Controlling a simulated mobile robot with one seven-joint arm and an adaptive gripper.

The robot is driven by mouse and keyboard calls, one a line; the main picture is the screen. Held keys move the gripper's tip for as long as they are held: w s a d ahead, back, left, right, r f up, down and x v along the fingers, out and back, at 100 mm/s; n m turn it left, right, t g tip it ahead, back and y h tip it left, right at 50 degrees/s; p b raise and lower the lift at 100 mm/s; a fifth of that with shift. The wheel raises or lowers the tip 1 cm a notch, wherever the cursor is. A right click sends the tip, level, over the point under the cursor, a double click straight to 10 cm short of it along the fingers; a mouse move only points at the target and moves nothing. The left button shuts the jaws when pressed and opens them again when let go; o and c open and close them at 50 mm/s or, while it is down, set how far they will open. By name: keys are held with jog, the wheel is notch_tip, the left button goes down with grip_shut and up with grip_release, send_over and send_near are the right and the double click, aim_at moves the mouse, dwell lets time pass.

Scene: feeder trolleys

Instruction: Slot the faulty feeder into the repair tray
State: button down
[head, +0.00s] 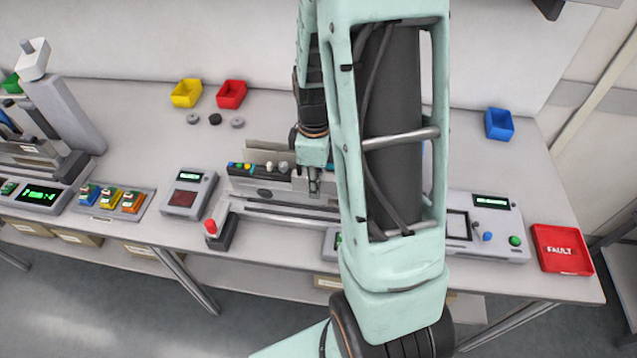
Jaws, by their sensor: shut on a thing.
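My gripper (314,184) points down over the middle of the bench, mostly covered by my own arm. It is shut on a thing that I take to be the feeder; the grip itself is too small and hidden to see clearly. A long grey unit with coloured knobs (262,182) lies at the gripper, partly behind my arm; I cannot tell whether it is the held feeder or a fixture. No tray marked for repair is visible.
A rail (282,216) runs along the front, with a red-topped post (211,228) at its left end. A grey display box (188,192) stands left, and a control panel (498,226) right. Yellow (187,94), red (231,95) and blue (499,124) bins stand behind.

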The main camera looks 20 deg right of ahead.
jog(key=shift+w+a, duration=0.35)
jog(key=shift+a, duration=0.15)
jog(key=c, duration=1.7)
grip_release()
jog(key=shift+c, duration=0.2)
